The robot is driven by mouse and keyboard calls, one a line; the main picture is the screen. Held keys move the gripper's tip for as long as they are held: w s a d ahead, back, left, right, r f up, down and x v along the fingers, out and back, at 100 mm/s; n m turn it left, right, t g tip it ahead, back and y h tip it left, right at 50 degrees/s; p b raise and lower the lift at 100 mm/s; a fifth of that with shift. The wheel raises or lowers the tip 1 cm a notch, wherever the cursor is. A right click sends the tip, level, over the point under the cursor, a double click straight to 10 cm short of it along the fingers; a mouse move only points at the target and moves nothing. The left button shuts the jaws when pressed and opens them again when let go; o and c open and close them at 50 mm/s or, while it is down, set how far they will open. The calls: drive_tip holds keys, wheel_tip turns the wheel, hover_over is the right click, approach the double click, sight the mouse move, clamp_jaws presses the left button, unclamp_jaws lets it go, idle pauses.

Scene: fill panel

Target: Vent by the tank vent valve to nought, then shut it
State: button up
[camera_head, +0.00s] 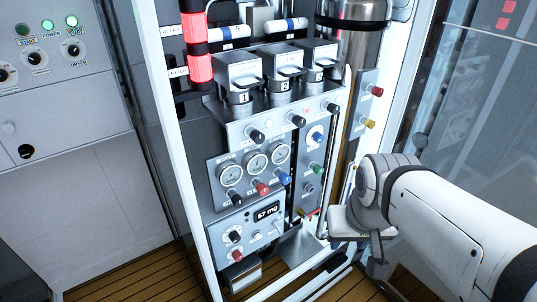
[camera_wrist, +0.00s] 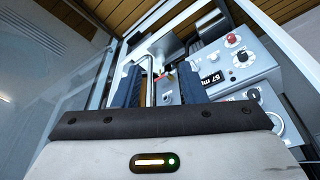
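I cannot read which control is the tank vent valve, as the labels are too small. A red-and-yellow handle (camera_head: 315,212) sits low on the right edge of the panel. In the wrist view, a small red and yellow part (camera_wrist: 167,67) shows beyond the gap between my fingers. Three round gauges (camera_head: 255,165) sit mid-panel; their needles are too small to read. Black, red (camera_head: 262,188) and blue (camera_head: 285,178) knobs stand below them. My gripper (camera_wrist: 160,80) has its two dark fingers apart and nothing is visibly held. It is beside the cabinet's lower right.
A white cabinet frame post (camera_head: 190,170) stands left of the panel. A lit display (camera_head: 267,213) reads about 57. Red (camera_head: 376,91) and yellow (camera_head: 369,124) knobs are on the right plate. Wooden floor lies below.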

drive_tip(key=shift+o, duration=0.7)
drive_tip(key=shift+w+f, duration=0.25)
drive_tip(key=shift+o, duration=0.3)
drive_tip(key=w+f+n+t+b, duration=0.1)
drive_tip(key=w+f+t+b, duration=0.4)
drive_tip(key=w+f+b, duration=0.2)
drive_tip(key=w+b, duration=0.2)
drive_tip(key=w, duration=0.1)
drive_tip(key=shift+d+n+h, duration=0.3)
drive_tip(key=n+t+y+b, duration=0.75)
drive_tip(key=y+b, duration=0.25)
drive_tip(key=b, duration=0.4)
approach(265, 192)
drive_tip(key=x, duration=0.9)
drive_tip(key=shift+w+a, duration=0.15)
drive_tip(key=c, duration=1)
